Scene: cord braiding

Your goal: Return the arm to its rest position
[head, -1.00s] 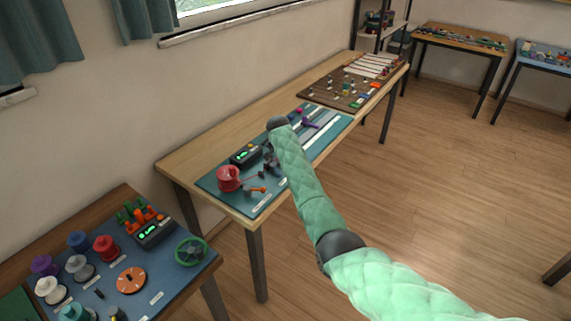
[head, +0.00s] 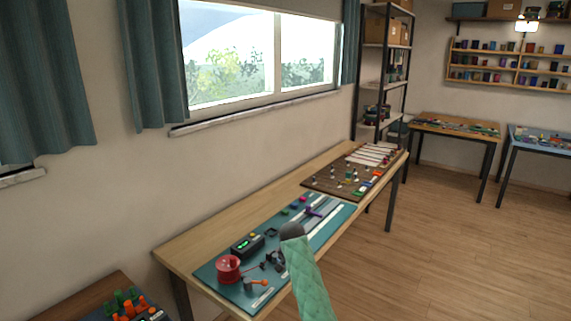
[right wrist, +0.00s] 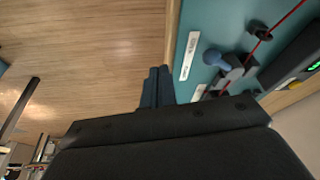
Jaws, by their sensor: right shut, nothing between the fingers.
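My right arm (head: 308,283), in a green padded sleeve, rises from the bottom of the head view. Its dark rounded joint (head: 291,231) shows in front of the teal board. The gripper itself is not seen there. In the right wrist view my right gripper (right wrist: 158,88) has its two dark fingers together with nothing between them. It is above the floor, beside the table edge (right wrist: 172,40) and the teal board (right wrist: 197,20). My left gripper is in neither view.
The teal board (head: 207,275) carries a red spool (head: 228,269) and a dark device with a green display (head: 247,246). A red cord (right wrist: 288,17) runs over it in the wrist view. A brown board (head: 325,180) lies farther along the table. Open floor (head: 440,250) is at the right.

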